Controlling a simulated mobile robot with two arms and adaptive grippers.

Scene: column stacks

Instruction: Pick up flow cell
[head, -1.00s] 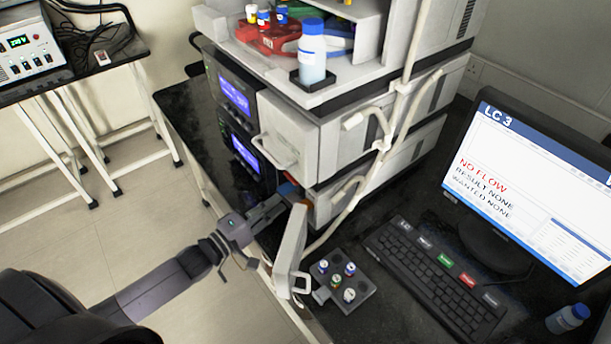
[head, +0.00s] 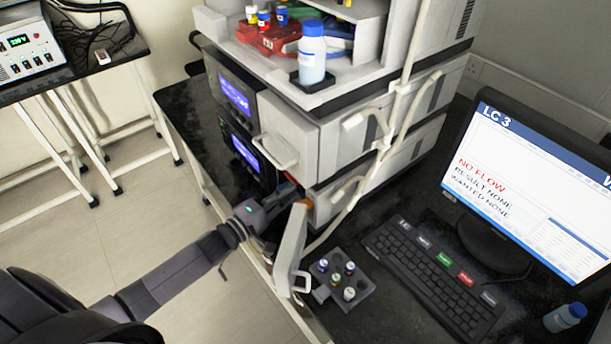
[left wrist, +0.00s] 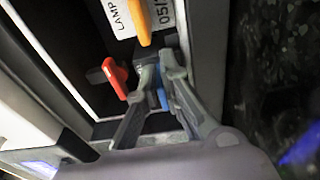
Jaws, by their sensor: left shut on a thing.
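My left gripper (head: 284,194) reaches into the open bay at the lower front of the instrument stack (head: 320,140), behind the swung-open door (head: 291,250). In the left wrist view my left gripper (left wrist: 160,80) is shut on a small part with blue on it (left wrist: 162,99), which looks to be the flow cell. The fingers hide most of it. An orange lever (left wrist: 141,22) is just beyond the fingertips, and a red lever (left wrist: 114,78) is to their left. A white label reading LAMP (left wrist: 118,17) is at the back. My right gripper is not in view.
A vial rack (head: 342,280) stands beside the open door. The keyboard (head: 435,280), monitor (head: 530,190) and a blue-capped bottle (head: 566,317) are to the right. A tube hangs down the stack's front. Free floor lies left of the bench.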

